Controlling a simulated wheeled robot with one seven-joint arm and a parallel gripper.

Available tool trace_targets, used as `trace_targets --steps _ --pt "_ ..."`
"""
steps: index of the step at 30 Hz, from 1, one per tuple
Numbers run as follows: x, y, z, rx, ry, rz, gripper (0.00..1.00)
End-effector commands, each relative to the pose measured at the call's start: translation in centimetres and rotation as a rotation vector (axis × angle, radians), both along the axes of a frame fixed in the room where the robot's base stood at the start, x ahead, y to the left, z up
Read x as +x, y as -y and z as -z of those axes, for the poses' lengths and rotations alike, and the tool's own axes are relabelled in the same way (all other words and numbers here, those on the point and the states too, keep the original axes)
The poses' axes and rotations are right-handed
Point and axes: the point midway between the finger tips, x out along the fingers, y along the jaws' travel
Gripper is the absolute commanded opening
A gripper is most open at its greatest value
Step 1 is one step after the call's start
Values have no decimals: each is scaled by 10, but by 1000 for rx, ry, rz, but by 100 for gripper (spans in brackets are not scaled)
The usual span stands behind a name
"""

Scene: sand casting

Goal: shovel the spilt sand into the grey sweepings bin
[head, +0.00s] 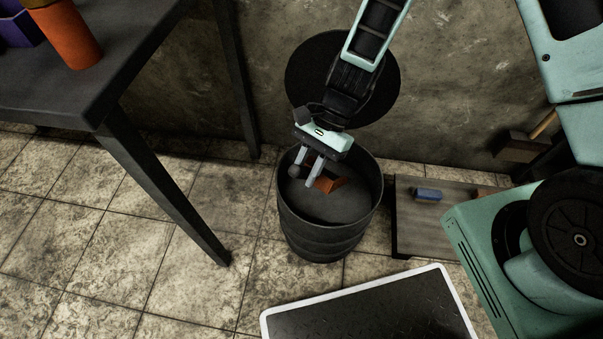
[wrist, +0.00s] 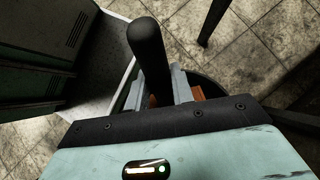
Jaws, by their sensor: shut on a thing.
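The grey sweepings bin (head: 325,232) is a dark, ribbed, open drum standing on the tiled floor near the wall. My gripper (head: 303,173) points down at the bin's mouth, over its left part. It is shut on a shovel, whose orange-brown part (head: 328,183) shows beside the fingers within the bin's rim. In the wrist view the shovel's thick black handle (wrist: 147,50) stands up by the fingers, with a bit of orange (wrist: 197,93) beyond. The shovel's tilt and any load on it are hidden. I cannot make out spilt sand in either view.
A dark table (head: 90,100) with an orange pot (head: 68,35) and a purple box (head: 18,28) stands at left. A low platform (head: 405,235) with a blue block (head: 428,194) is right of the bin. A white-edged black mat (head: 370,312) lies in front. Tiles at left are clear.

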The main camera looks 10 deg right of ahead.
Motion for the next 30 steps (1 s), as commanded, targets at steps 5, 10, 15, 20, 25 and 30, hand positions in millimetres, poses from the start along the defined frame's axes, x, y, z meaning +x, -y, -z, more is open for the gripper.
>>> trace_targets --steps 5,10,15,20,25,30 --pt "7 9 -10 62 -46 3 0" --pt "14 17 -17 118 -91 4 0" --pt "20 25 -24 175 -135 2 0" --pt "26 34 -30 230 -177 2 0" --pt "34 43 -32 286 -221 3 0" --pt "40 51 -35 335 -260 2 0"
